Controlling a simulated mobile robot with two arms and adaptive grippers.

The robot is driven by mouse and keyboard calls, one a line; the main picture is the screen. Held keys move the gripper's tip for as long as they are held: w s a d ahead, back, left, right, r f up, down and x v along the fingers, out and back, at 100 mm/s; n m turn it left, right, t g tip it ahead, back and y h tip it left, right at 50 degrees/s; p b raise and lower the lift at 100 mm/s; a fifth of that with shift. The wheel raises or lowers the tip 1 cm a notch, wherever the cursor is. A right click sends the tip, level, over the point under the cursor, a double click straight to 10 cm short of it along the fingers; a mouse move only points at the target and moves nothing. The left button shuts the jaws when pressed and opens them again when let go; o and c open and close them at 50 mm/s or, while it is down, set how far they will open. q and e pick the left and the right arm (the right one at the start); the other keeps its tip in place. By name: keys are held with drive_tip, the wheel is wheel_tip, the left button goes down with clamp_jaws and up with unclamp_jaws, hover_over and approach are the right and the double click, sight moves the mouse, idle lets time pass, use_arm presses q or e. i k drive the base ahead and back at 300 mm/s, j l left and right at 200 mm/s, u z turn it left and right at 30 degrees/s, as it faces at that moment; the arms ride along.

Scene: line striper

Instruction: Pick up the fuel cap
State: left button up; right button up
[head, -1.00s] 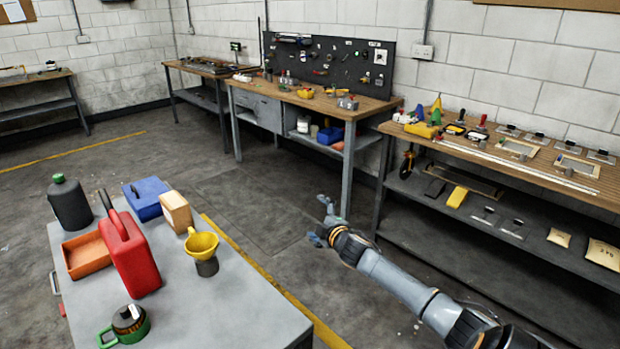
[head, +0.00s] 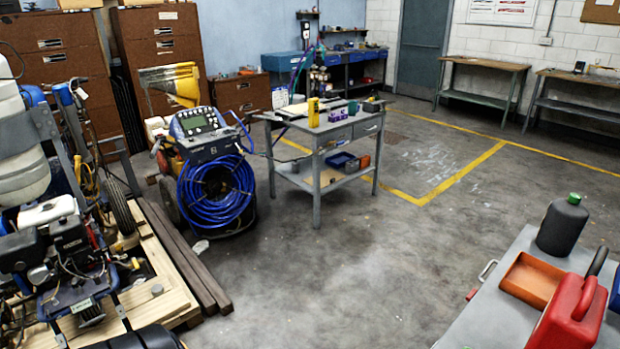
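I cannot pick out the fuel cap for certain in the head view. The line striper (head: 75,250) stands at the left on a wooden pallet, with its small engine (head: 70,238) low at the front, partly cut off by the picture's edge. A red fuel can (head: 565,322) stands on the grey cart at the bottom right, partly cut off. A dark bottle with a green cap (head: 574,198) stands behind it. Neither of my grippers is in view.
A pressure machine with a coiled blue hose (head: 215,190) stands beside the pallet (head: 165,280). An orange tray (head: 530,280) lies on the near cart (head: 480,325). The floor between is clear.

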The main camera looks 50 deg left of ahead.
sight(157, 289)
drive_tip(key=u, duration=1.95)
